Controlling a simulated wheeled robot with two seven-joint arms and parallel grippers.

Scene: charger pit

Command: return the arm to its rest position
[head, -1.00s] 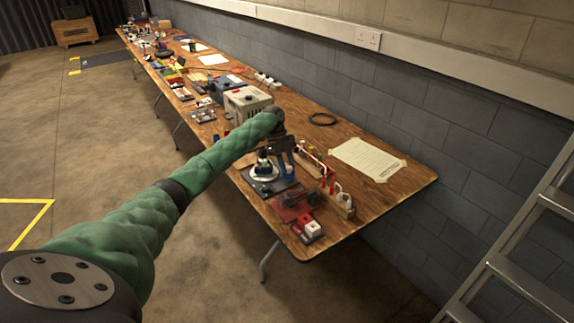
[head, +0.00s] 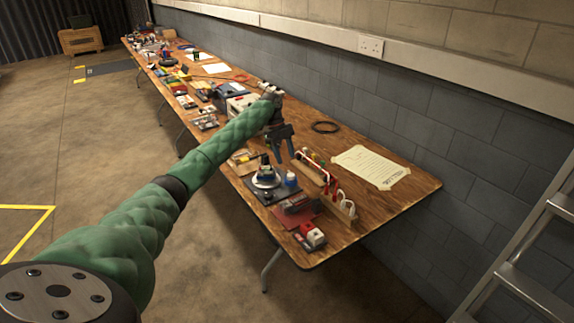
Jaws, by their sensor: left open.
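My left arm, in a green sleeve, reaches in from the lower left over the long wooden table (head: 345,223). My left gripper (head: 284,152) is open and empty, with its fingers pointing down. It hangs above the table, apart from the items below it. My right gripper is not in view.
A ladder (head: 528,250) stands at right. Floor at left is clear.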

